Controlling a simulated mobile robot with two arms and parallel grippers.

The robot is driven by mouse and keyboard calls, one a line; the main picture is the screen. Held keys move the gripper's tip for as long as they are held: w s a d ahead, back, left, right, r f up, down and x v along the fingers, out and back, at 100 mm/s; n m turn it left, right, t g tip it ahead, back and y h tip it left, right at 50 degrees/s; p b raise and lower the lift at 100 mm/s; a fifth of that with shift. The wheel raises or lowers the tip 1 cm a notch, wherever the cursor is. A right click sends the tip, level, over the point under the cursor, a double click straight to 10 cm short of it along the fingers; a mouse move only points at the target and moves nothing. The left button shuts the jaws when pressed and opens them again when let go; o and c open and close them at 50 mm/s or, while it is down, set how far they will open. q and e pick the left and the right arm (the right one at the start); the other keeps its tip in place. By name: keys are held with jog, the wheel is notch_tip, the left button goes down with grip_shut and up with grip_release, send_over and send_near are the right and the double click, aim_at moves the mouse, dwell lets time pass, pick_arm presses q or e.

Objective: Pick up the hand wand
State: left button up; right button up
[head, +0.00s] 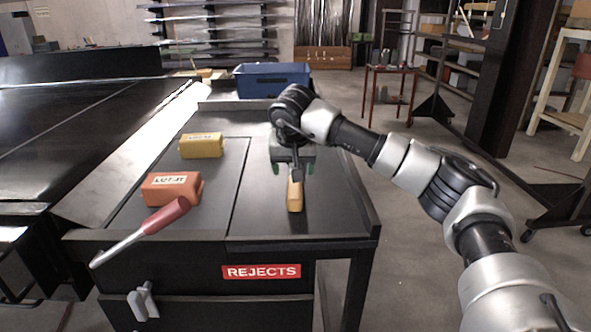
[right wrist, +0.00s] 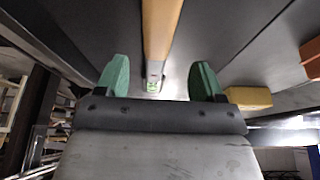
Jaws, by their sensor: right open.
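The hand wand appears to be the long tan-yellow bar (head: 295,194) lying on the right part of the black table. In the right wrist view its tan body (right wrist: 160,28) runs down from the top edge to a grey end with a small green patch. My right gripper (head: 293,169) is above the wand's far part and hides some of it. In the right wrist view my right gripper (right wrist: 160,78) has its green fingertips wide apart, one either side of the wand's line, with nothing held. My left gripper is not in view.
A yellow block (head: 202,146) and an orange block (head: 172,188), both labelled, sit on the left panel. A red-handled metal rod (head: 168,216) lies across the front left edge. A blue bin (head: 272,80) stands at the back. The table's raised right rim (head: 362,200) is close by.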

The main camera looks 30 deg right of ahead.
jog(key=x, duration=0.1)
jog(key=p+x, duration=0.1)
jog(key=x, duration=0.1)
jog(key=p+x, duration=0.1)
jog(key=x, duration=0.1)
jog(key=shift+d+f, duration=0.1)
jog(key=shift+d, duration=0.2)
jog(key=shift+w+f, duration=0.1)
jog(key=shift+f, duration=0.1)
jog(key=shift+w, duration=0.1)
jog(key=shift+c, duration=1)
jog(key=c, duration=0.5)
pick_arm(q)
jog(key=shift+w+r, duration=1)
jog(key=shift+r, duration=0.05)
pick_arm(e)
jog(key=c, duration=0.5)
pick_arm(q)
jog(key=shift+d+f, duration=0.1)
pick_arm(e)
jog(key=shift+r, duration=0.15)
